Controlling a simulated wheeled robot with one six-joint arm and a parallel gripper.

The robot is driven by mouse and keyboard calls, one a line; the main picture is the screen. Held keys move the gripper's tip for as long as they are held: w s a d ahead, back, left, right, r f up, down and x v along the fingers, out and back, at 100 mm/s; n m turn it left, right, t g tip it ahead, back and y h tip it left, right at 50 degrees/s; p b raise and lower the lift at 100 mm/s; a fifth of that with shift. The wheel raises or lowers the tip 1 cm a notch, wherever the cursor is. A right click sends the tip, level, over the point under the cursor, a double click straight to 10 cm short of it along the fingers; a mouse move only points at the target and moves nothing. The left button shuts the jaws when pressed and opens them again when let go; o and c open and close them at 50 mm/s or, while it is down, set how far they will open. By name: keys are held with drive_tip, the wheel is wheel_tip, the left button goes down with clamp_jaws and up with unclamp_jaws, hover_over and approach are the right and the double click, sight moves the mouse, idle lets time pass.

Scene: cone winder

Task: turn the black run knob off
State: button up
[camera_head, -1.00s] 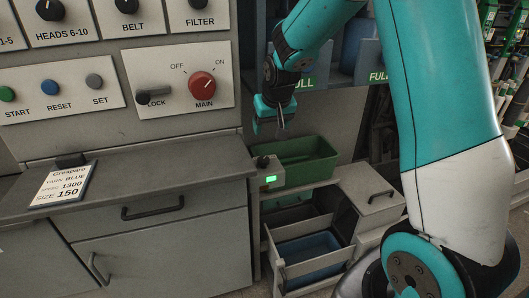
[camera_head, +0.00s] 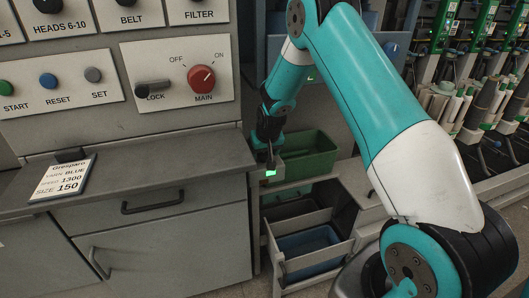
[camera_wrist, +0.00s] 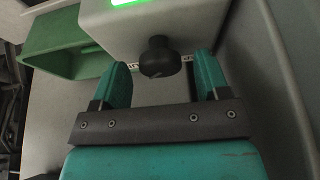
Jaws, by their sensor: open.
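The black run knob (camera_wrist: 158,57) sticks out from a small grey box (camera_wrist: 185,22) with a lit green display (camera_wrist: 128,2) at the top of the wrist view. My gripper (camera_wrist: 162,70) is open. Its teal fingers stand on either side of the knob, with a gap on each side, and do not touch it. In the head view my gripper (camera_head: 267,155) is down at the small box, just above its green display (camera_head: 271,173), and hides the knob. The knob's on or off marking cannot be read.
A green bin (camera_head: 308,155) stands right behind the box. A grey worktop (camera_head: 130,175) with a card (camera_head: 62,180) lies to the left, below a panel with a red main knob (camera_head: 201,79) and a black lock knob (camera_head: 152,89). An open drawer with a blue bin (camera_head: 308,242) is below.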

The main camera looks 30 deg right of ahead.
drive_tip(key=shift+f, duration=0.25)
